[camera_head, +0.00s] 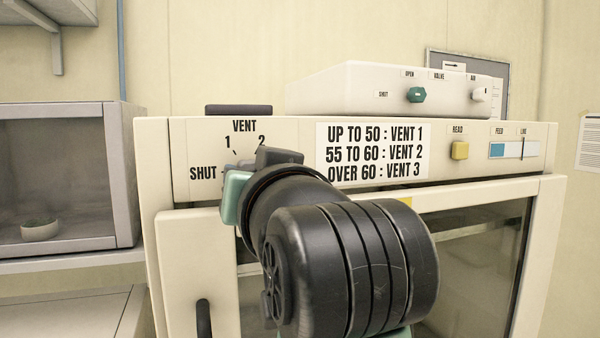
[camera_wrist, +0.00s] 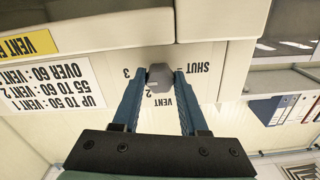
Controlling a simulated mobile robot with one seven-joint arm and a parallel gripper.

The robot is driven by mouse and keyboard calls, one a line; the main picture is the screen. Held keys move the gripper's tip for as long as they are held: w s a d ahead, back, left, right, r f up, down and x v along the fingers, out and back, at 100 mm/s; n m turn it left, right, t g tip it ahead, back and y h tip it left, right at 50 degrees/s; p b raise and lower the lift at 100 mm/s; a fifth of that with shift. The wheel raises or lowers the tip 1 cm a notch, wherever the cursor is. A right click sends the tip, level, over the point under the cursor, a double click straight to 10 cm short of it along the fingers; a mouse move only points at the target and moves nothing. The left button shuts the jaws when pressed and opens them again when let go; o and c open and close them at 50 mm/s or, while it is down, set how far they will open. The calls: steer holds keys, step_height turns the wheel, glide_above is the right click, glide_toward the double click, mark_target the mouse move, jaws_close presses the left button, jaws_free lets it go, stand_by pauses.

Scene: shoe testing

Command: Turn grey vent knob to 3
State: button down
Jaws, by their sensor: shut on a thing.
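The grey vent knob (camera_wrist: 160,76) sits on the cream front panel (camera_head: 200,140) of the cabinet. My gripper (camera_wrist: 160,84) is shut on it, one blue finger on each side. In the wrist view, which shows the panel upside down, the labels SHUT, 2 and 3 are around the knob; 1 does not show clearly. In the head view, VENT, 1, 2 and SHUT show, but my arm covers the 3 and most of the knob. I cannot tell which mark the knob points at.
A sign (camera_head: 375,152) links number ranges to vent settings. A yellow READ button (camera_head: 460,150) and a feed display (camera_head: 514,149) are to the right. A box (camera_head: 350,90) with a green valve knob (camera_head: 416,94) stands on top. The door handle (camera_head: 203,318) is below.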

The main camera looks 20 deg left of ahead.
stand_by(0.3)
steer(key=shift+c, duration=2.2)
jaws_free()
steer(key=shift+s+d, duration=0.1)
steer(key=p+v, duration=0.1)
steer(key=v, duration=1.1)
steer(key=shift+s+d, duration=0.2)
steer(key=shift+s, duration=0.05)
